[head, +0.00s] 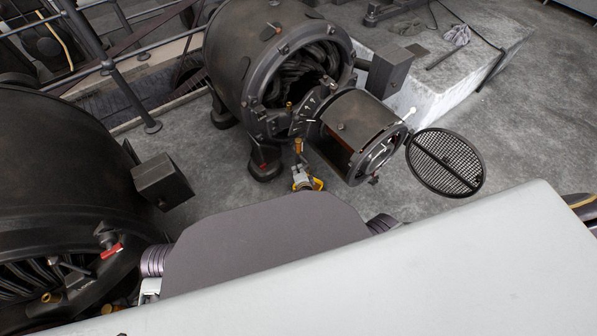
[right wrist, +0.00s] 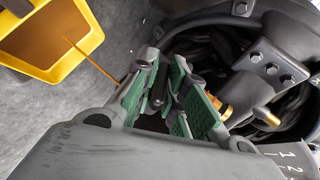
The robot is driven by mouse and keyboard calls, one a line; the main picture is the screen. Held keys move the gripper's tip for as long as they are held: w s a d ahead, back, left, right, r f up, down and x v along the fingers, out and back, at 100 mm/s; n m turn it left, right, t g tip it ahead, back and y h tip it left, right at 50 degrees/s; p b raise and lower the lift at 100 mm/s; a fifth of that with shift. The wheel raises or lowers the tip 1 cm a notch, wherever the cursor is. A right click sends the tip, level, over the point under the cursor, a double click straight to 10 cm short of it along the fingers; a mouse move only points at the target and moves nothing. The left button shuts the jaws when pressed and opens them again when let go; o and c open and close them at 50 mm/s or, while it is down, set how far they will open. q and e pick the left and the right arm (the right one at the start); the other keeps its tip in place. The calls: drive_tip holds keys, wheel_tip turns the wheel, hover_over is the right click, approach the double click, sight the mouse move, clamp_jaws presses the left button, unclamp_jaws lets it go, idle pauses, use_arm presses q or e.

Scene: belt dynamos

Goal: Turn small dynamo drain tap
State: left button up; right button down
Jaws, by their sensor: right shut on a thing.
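The small dynamo (head: 280,50) is a dark round machine in the upper middle of the head view, its front open on dark coils. A brass tap (head: 298,146) shows low on its front. My right gripper (head: 300,174) is small there, just below the tap. In the right wrist view its green-padded fingers (right wrist: 170,95) are shut on the drain tap, whose brass part (right wrist: 228,107) shows beside the right pad. The gripped part is mostly hidden by the fingers. A thin brown line, like running oil, goes from beside the fingers into a yellow tray (right wrist: 84,22). My left gripper is out of view.
Another dark machine (head: 60,165) with a red handle (head: 111,251) stands at the left. Grey floor (head: 232,163) is clear between the machines. Railings cross the upper left.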

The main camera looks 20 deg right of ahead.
drive_tip(key=c, duration=1.5)
unclamp_jaws()
drive_tip(key=shift+s+d, duration=0.1)
drive_tip(key=shift+d, duration=0.15)
drive_tip(key=shift+a, duration=0.1)
drive_tip(key=shift+a, duration=0.1)
drive_tip(key=shift+f+t+b, duration=0.15)
drive_tip(key=shift+t+b, duration=0.25)
drive_tip(key=shift+b, duration=0.45)
drive_tip(key=shift+m+t+b, duration=0.6)
drive_tip(key=shift+t+b, duration=0.8)
drive_tip(key=shift+b, duration=1.3)
drive_tip(key=shift+a+t+y+b, duration=0.3)
drive_tip(key=shift+a+t+b, duration=0.1)
drive_tip(key=shift+b, duration=0.05)
drive_tip(key=shift+a, duration=0.1)
drive_tip(key=shift+d+m+t+b, duration=0.3)
drive_tip(key=shift+d+m+t, duration=0.1)
drive_tip(key=shift+t, duration=0.2)
